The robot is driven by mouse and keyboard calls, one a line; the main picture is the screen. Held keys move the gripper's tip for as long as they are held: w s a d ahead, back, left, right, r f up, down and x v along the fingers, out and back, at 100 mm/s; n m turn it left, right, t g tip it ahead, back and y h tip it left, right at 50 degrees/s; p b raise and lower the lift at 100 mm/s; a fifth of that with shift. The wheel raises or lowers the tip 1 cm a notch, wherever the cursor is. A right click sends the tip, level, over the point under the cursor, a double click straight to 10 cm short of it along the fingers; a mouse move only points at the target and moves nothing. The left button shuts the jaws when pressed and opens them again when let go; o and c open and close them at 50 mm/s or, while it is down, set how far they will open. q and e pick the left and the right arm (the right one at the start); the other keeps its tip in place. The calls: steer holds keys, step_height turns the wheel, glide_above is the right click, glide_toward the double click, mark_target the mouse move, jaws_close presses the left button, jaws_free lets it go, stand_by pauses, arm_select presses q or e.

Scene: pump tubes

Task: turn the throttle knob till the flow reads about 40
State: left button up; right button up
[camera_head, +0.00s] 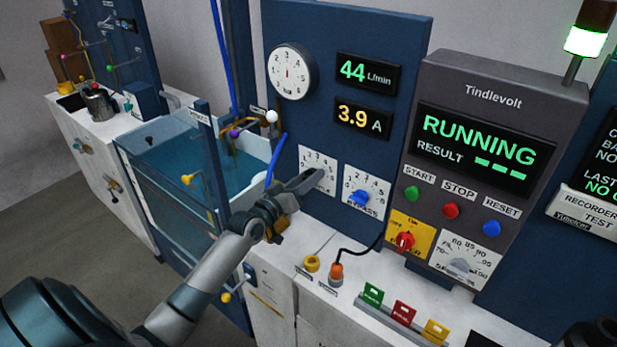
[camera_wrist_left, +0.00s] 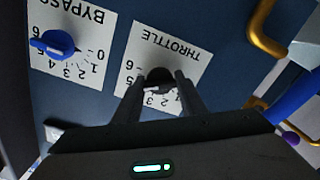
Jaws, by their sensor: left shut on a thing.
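My left gripper (camera_head: 309,181) is at the throttle dial plate (camera_head: 318,160) on the blue panel. In the left wrist view my left gripper (camera_wrist_left: 165,95) has its two fingers on either side of the dark throttle knob (camera_wrist_left: 159,75), shut on it. The plate marked THROTTLE (camera_wrist_left: 163,44) appears upside down there, and the fingers cover part of its scale. The flow display (camera_head: 366,73) reads 44 L/min in green. My right gripper is not clearly in view.
The blue bypass knob (camera_head: 360,198) is just right of the throttle plate and also shows in the left wrist view (camera_wrist_left: 52,43). The amber display (camera_head: 363,118) reads 3.9 A. A grey control box (camera_head: 478,76) shows RUNNING. A water tank (camera_head: 170,165) stands left.

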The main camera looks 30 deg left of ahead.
stand_by(0.3)
arm_select(q)
steer(key=o, duration=1.1)
steer(key=shift+c, duration=0.2)
steer(key=s+a+b, duration=0.1)
steer(key=s+b, duration=0.4)
steer(key=s, duration=1.2)
steer(key=shift+s+a, duration=0.15)
steer(key=shift+a, duration=0.05)
steer(key=shift+f, duration=0.1)
